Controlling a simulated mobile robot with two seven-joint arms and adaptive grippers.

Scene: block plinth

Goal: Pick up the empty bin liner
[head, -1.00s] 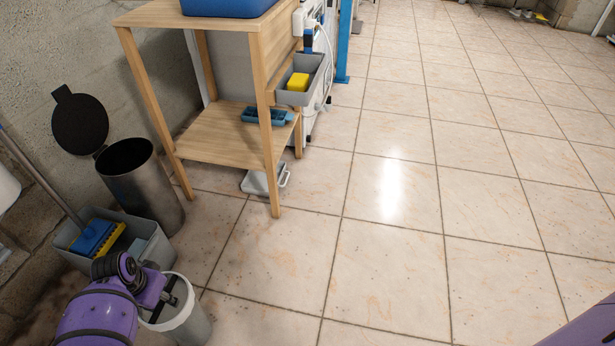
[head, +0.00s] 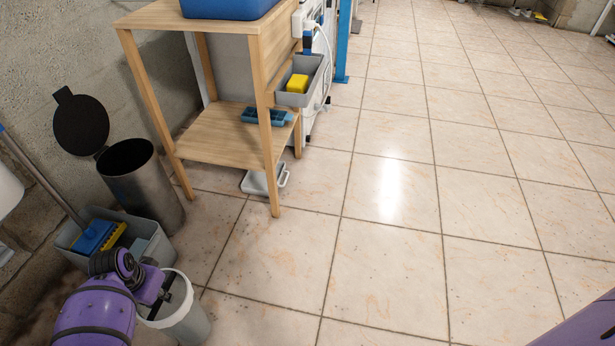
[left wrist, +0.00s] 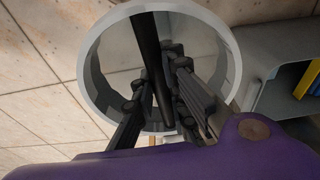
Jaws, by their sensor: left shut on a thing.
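The bin liner (head: 190,322) is a pale grey-white round tub with a lighter rim, at the bottom left of the head view. In the left wrist view its ring-shaped rim (left wrist: 236,62) surrounds my dark fingers. My left gripper (head: 163,303) reaches down at the liner's mouth and is shut on it; the same gripper shows in the left wrist view (left wrist: 160,105). The exact contact is hard to see behind the fingers. A dark steel pedal bin (head: 150,190) stands behind, its black lid (head: 80,120) open. My right gripper is out of view.
A grey bucket (head: 75,262) with a blue and yellow mop head (head: 97,237) is close to the left gripper. A wooden shelf stand (head: 220,150) stands behind, with a grey scale-like object (head: 262,181) under it. The tiled floor to the right is clear.

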